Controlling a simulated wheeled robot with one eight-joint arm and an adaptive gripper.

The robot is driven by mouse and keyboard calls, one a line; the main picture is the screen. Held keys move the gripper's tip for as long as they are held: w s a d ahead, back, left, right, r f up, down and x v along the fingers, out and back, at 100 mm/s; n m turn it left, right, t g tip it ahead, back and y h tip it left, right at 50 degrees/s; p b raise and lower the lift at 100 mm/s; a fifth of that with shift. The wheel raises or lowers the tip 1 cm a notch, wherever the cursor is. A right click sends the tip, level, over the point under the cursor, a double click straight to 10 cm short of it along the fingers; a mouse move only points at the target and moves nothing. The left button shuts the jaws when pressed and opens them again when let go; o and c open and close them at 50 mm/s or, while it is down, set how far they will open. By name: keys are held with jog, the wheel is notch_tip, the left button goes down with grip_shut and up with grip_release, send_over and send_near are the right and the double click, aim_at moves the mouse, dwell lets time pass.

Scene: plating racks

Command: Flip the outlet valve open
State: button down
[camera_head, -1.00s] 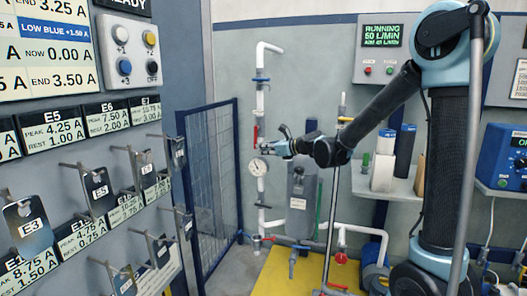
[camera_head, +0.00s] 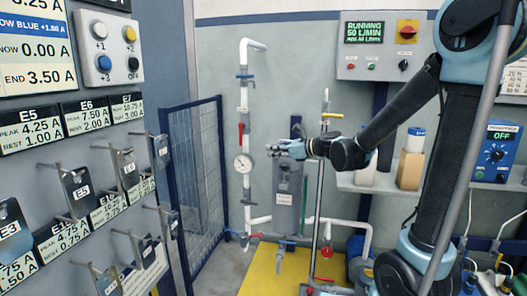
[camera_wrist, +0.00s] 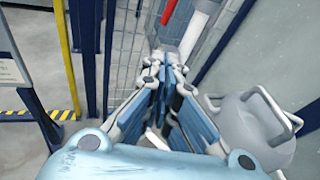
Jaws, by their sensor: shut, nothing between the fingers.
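A red lever (camera_head: 241,131) stands upright along the white vertical pipe (camera_head: 245,100), above a round gauge (camera_head: 243,163). Which valve is the outlet valve carries no label I can read. A red handle also shows at the lower pipe (camera_head: 327,251), and blue handles sit low on the pipework (camera_head: 243,235). My gripper (camera_head: 272,149) is to the right of the vertical pipe, apart from the red lever and a little below it. In the wrist view my gripper (camera_wrist: 166,78) is shut and empty, with a red lever (camera_wrist: 168,11) beyond its fingertips.
A grey cylindrical housing (camera_head: 288,185) stands right of the pipe; its lidded top also shows in the wrist view (camera_wrist: 250,130). A blue mesh fence (camera_head: 197,170) is on the left. A thin metal stand (camera_head: 320,190) with a yellow handle (camera_head: 332,115) is near my arm.

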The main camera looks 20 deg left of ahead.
jog(key=shift+f+v, duration=0.2)
jog(key=shift+v, duration=0.7)
jog(key=s+d+f+n+h, duration=0.5)
jog(key=s+d+f+n, duration=0.1)
jog(key=d, duration=0.7)
jog(key=s+d+f+n+g+h, duration=0.1)
jog(key=s+d+f+n+h, duration=0.3)
jog(key=d, duration=1)
jog(key=s+d+f+n+g+h, duration=0.1)
jog(key=s+d+f+n+h, duration=0.4)
jog(key=s+d, duration=0.8)
notch_tip(320, 180, down, 3)
jog(key=n, duration=0.5)
jog(key=shift+d+n+h, duration=0.3)
jog(key=shift+d+n, duration=0.1)
